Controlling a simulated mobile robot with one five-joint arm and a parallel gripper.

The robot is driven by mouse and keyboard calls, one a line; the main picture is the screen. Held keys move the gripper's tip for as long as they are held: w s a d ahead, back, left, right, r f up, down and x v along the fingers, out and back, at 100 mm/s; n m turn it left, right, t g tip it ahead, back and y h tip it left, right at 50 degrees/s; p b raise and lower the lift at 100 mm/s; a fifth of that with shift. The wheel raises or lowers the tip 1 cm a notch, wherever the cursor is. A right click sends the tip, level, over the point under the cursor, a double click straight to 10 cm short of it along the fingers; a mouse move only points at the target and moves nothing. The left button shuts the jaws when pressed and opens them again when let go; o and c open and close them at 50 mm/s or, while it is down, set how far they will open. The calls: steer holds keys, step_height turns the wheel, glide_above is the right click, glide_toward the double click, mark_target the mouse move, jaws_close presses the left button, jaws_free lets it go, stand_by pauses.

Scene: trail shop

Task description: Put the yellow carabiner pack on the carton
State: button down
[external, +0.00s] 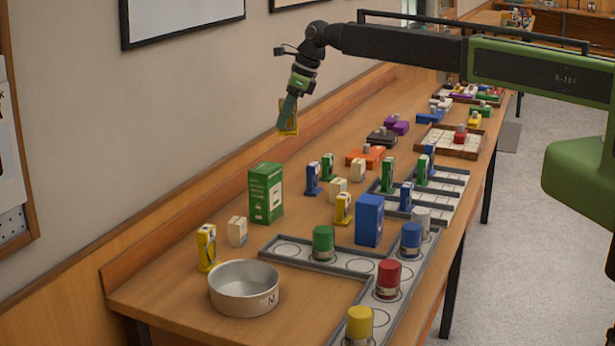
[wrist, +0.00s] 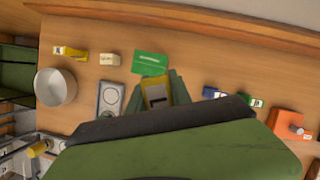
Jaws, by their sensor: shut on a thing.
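My gripper (external: 290,104) is shut on a yellow carabiner pack (external: 289,122) and holds it high above the table, near the wall. In the wrist view the yellow pack (wrist: 154,86) sits between the green fingers (wrist: 158,94). A tall green carton (external: 265,194) stands upright on the table, lower and to the left of the held pack in the external view; its top looks clear. In the wrist view the green carton (wrist: 150,62) appears just beyond the fingertips. A blue carton (external: 369,220) stands farther right.
Other yellow packs stand at the left (external: 206,248) and middle (external: 343,208). Cream packs (external: 237,231) and a round metal bowl (external: 244,288) are near the left end. Grey trays (external: 347,262) with coloured canisters run along the front. An orange box (external: 365,157) lies farther back.

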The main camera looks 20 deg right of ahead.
steer(key=a+f+b, duration=0.1)
steer(key=a, duration=0.1)
steer(key=a+f+b, duration=0.1)
steer(key=a, duration=0.1)
steer(key=a+f, duration=0.2)
steer(key=shift+s+b, duration=0.1)
steer(key=shift+b, duration=0.3)
steer(key=shift+a+f, duration=0.1)
steer(key=shift+a, duration=0.35)
step_height(320, 180, down, 4)
steer(key=b, duration=0.4)
steer(key=shift+f, duration=0.2)
steer(key=shift+s+r, duration=0.1)
steer(key=shift+r, duration=0.15)
steer(key=shift+f, duration=0.1)
steer(key=c, duration=1.6)
jaws_free()
steer(key=shift+f, duration=0.15)
steer(key=o, duration=0.4)
steer(key=shift+o, duration=0.2)
steer(key=shift+r, duration=0.2)
